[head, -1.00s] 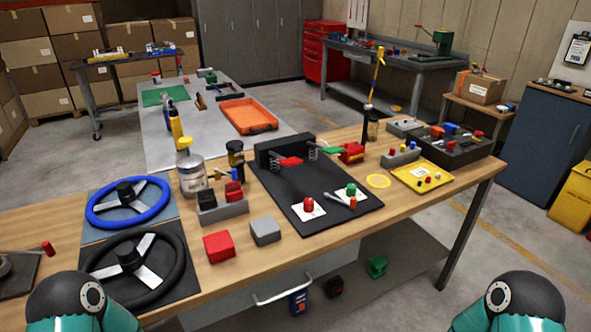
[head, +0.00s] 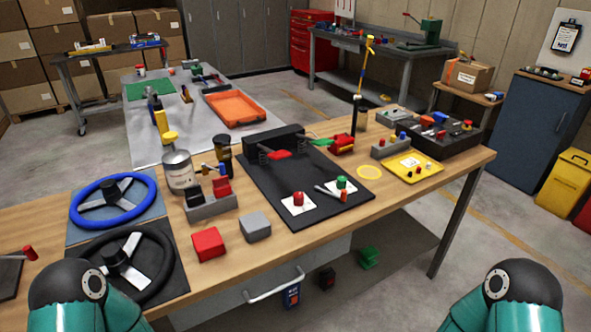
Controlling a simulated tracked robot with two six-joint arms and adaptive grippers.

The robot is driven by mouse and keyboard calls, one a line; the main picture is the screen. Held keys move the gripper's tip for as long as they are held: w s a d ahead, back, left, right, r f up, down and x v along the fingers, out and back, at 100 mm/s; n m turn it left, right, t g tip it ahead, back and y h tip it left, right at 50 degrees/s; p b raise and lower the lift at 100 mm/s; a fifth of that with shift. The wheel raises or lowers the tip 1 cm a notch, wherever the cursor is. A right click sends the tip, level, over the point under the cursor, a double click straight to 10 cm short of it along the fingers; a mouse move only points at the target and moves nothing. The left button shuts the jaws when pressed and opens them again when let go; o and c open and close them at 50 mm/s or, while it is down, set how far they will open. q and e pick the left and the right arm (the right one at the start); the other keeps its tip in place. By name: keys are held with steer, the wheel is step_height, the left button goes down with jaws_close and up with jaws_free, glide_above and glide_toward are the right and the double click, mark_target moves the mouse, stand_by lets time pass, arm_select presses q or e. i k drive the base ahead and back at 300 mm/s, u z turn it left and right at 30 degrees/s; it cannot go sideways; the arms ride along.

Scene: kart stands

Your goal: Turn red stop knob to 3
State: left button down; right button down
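A red knob (head: 298,199) stands on a white square card (head: 297,207) on the black panel (head: 270,180). A green knob (head: 342,183) stands on a second white card to its right. The markings on the cards are too small to read, so I cannot tell the red knob's setting. A small grey lever with an orange-red end (head: 333,193) lies between the two cards. Only rounded dark and teal parts of my two arms show at the bottom left and bottom right corners. Neither gripper is in view, and nothing touches the knobs.
Two steering wheels, blue (head: 113,201) and black (head: 122,259), lie at the left of the wooden table. A red block (head: 208,244) and a grey block (head: 255,227) sit near the front edge. A yellow tray (head: 412,167) and a dark box (head: 445,135) are at right.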

mark_target(298, 197)
steer(key=u, duration=0.75)
steer(key=i, duration=0.45)
steer(key=u, duration=0.1)
